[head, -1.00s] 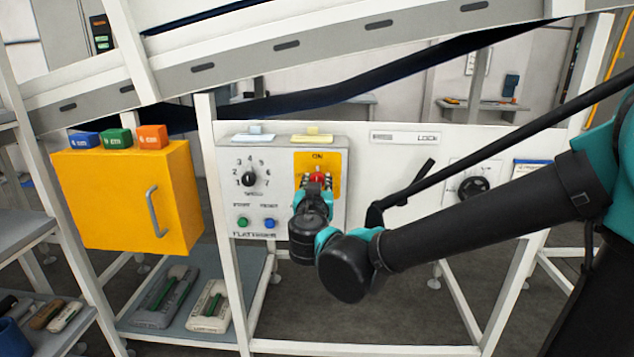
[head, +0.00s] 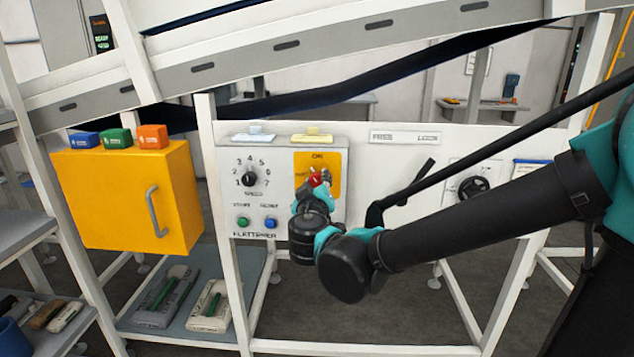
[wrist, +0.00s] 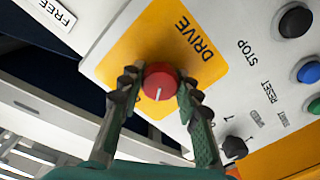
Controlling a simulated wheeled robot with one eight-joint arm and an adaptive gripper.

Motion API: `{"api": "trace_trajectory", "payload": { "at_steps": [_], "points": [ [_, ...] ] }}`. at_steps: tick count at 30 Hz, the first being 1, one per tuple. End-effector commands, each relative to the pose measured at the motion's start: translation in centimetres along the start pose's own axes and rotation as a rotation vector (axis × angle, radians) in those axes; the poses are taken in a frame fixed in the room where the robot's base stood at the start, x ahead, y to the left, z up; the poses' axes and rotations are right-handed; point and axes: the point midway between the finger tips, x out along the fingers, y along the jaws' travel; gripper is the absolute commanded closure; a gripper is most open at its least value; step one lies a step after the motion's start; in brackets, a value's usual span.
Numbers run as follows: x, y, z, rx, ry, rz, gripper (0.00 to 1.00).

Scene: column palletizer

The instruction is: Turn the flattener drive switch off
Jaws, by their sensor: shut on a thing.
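The flattener drive switch is a red round knob (head: 316,179) on a yellow plate (head: 331,160), with a label reading ON above it in the head view. In the wrist view the red knob (wrist: 160,80) sits between my two fingertips, with a white pointer line on its face and the word DRIVE beside it on the yellow plate. My gripper (wrist: 158,86) is shut on the knob, one finger on each side. In the head view my gripper (head: 312,190) partly hides the knob's lower part.
The grey control panel (head: 228,205) has a black speed dial (head: 249,179), a green button (head: 243,222) and a blue button (head: 270,223). A black lever (head: 416,182) is at the right. A yellow cabinet (head: 115,205) stands left. A sloping conveyor frame (head: 330,42) runs above.

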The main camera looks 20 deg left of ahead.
Motion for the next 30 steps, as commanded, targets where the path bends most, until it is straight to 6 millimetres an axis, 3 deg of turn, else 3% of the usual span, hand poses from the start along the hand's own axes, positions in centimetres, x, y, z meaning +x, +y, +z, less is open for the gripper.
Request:
{"api": "trace_trajectory", "payload": {
  "at_steps": [21, 30],
  "points": [
    [-0.03, -0.09, 0.01, -0.670, 0.001, -0.001, 0.96],
    [-0.03, -0.10, 0.03, -0.878, 0.001, -0.001, 0.96]
  ]
}}
